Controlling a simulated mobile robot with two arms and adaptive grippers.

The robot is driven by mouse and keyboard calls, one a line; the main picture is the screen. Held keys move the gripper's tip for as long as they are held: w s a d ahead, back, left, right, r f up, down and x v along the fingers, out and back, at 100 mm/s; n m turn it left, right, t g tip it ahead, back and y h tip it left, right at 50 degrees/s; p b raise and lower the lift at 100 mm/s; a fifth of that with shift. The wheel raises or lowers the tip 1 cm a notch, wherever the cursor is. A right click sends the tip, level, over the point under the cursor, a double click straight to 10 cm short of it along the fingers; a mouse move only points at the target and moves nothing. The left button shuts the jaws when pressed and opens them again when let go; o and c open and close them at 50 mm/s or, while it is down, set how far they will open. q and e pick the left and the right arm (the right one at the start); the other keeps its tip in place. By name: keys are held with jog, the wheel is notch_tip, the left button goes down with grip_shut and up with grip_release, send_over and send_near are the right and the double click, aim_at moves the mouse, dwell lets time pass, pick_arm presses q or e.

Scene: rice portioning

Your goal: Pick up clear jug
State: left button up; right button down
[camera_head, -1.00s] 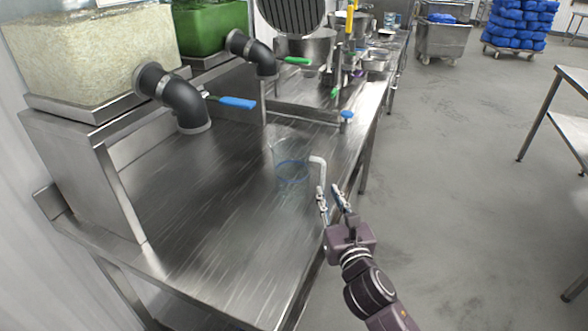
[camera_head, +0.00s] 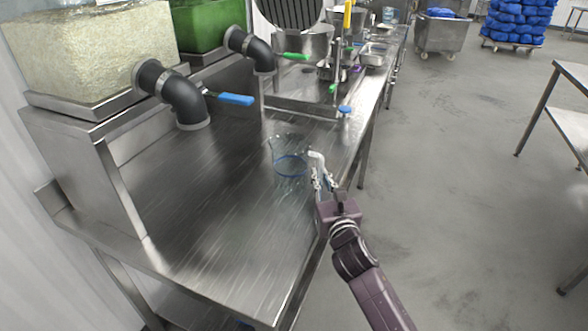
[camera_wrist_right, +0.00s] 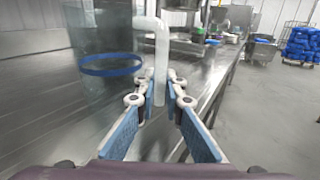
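The clear jug (camera_head: 289,152) stands upright on the steel table. It is see-through, with a blue band around it and a white handle (camera_head: 318,160) on its right side. In the right wrist view the jug (camera_wrist_right: 104,95) is at the left and its handle (camera_wrist_right: 161,55) hangs between the finger tips. My right gripper (camera_head: 322,180) is at the handle with its fingers apart on either side. In the right wrist view the blue-padded fingers (camera_wrist_right: 166,105) are spread, and I see no clear grip on the handle. My left gripper is not in view.
A rice hopper (camera_head: 85,50) and a green hopper (camera_head: 208,25) with black spouts and lever handles stand behind left. Pots and utensils are on a steel counter (camera_head: 372,92) at the back. The table front (camera_head: 230,240) is clear.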

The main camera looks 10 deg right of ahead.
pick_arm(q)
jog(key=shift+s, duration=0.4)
pick_arm(e)
jog(key=shift+r, duration=0.1)
